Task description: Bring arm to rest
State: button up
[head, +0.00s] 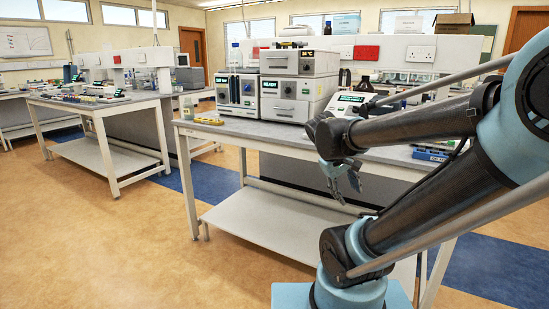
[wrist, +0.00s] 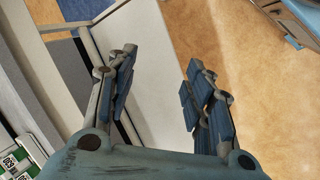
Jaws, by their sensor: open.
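My gripper (head: 345,180) hangs at the end of my folded arm, in front of the near lab bench (head: 285,135) in the head view. It points downward, beside the bench's front edge. In the wrist view my gripper (wrist: 160,95) shows its two blue-padded fingers spread apart with nothing between them. Below the fingers are the bench's white lower shelf (wrist: 155,60) and the tan floor (wrist: 225,40). My arm covers the right part of the bench in the head view.
Stacked instruments (head: 290,85) with green displays stand on the near bench. A second bench (head: 95,104) with small coloured items stands at the left. A blue floor strip (head: 195,178) runs between the benches. The floor at the front left is clear.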

jog(key=s+a+f+m+y, duration=0.4)
jog(key=s+f+y, duration=0.1)
jog(key=s+f, duration=0.3)
jog(key=shift+a, duration=0.2)
jog(key=shift+s, duration=0.1)
jog(key=shift+w+f, duration=0.15)
jog(key=shift+w, duration=0.3)
